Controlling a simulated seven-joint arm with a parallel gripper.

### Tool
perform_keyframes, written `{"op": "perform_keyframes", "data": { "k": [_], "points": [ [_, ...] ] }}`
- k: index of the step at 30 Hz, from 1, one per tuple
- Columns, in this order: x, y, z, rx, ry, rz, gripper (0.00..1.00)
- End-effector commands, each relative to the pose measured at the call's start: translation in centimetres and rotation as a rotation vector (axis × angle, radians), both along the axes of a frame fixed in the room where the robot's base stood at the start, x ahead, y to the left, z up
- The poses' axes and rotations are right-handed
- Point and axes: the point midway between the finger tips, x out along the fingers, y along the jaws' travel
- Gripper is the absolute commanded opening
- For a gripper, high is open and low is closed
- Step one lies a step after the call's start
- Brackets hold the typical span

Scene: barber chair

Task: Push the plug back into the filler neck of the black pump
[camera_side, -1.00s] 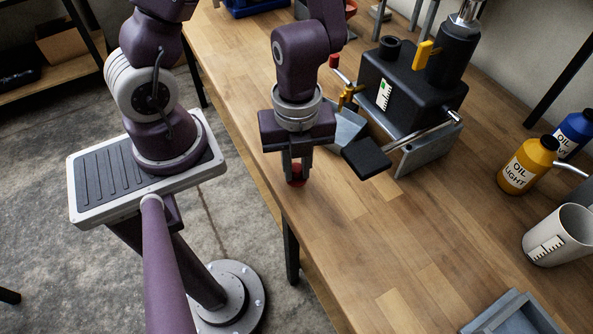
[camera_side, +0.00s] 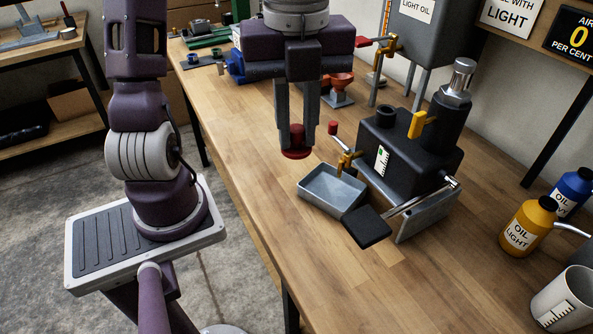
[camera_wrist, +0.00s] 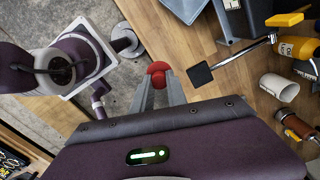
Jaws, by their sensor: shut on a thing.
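In the wrist view the plug (camera_wrist: 157,68) sits between the tips of my gripper (camera_wrist: 158,82). It is held in the air to the left of the black pump (camera_side: 405,150), apart from it. The pump's filler neck (camera_side: 387,113) is a short black round collar on the top of the body, with an open-looking top. Whether the plug has a stem is hidden by the fingers.
A grey tray (camera_side: 333,190) stands before the pump, under a brass tap (camera_side: 346,162) with a red handle. A black pedal (camera_side: 367,228) and a yellow lever (camera_side: 418,124) stick out. Oil bottles (camera_side: 528,226) and a measuring cup (camera_side: 566,300) stand right. Front table is clear.

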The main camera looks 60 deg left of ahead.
Motion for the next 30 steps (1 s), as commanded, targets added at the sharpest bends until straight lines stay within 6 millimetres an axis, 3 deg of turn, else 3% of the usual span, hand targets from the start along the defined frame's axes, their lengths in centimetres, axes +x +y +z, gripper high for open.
{"op": "perform_keyframes", "data": {
  "k": [3,9,20,30],
  "points": [
    [0.1,-0.1,3.3,-0.004,-0.003,0.000,0.00],
    [0.0,-0.1,7.7,-0.002,-0.002,0.001,0.00],
    [6.8,0.3,7.9,0.003,0.000,0.288,0.00],
    [17.1,3.1,6.7,-0.001,-0.002,0.720,0.00]
  ]
}}
